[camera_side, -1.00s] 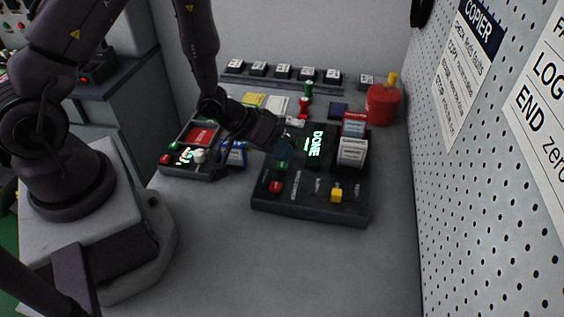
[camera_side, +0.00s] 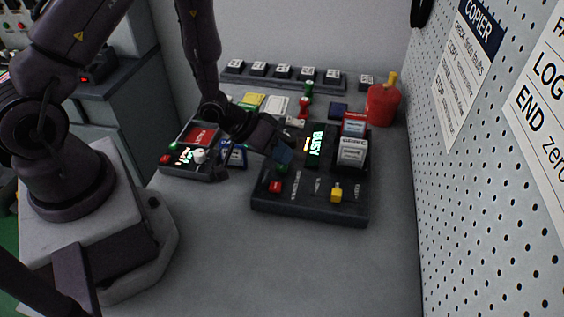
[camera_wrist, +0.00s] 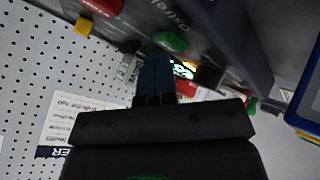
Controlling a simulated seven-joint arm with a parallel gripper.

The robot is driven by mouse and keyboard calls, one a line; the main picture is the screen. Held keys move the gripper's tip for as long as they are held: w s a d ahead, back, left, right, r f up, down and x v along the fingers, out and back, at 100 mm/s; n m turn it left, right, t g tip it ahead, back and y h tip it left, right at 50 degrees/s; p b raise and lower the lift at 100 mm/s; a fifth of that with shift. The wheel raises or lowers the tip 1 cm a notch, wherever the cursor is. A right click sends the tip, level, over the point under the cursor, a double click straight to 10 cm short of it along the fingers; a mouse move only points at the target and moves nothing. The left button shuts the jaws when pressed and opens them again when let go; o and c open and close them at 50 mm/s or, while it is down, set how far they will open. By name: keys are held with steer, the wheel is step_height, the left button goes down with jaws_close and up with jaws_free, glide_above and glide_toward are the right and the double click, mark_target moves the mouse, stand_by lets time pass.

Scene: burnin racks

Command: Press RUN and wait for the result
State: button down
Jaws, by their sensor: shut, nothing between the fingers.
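The dark copier unit (camera_side: 300,208) stands mid-table in the side view. Its display (camera_side: 317,143) glows green with BUSY and a small orange mark below. A green button (camera_side: 281,168) sits near its left edge, above a red button (camera_side: 275,187); no RUN label is readable. My gripper (camera_side: 284,154) is shut and empty, its blue fingertips at the green button and partly covering it. I cannot tell whether they touch it. In the wrist view the fingertips (camera_wrist: 154,72) are together just beside the green button (camera_wrist: 170,41).
A yellow switch (camera_side: 336,192) is at the unit's front right. White and red cards (camera_side: 352,150) stand in its right side. A smaller device (camera_side: 187,170) is at left, a red canister (camera_side: 383,104) behind right. A pegboard wall (camera_side: 475,190) bounds the right. The front table is clear.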

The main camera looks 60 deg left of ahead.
steer(key=shift+r, duration=0.85)
steer(key=shift+r, duration=2.5)
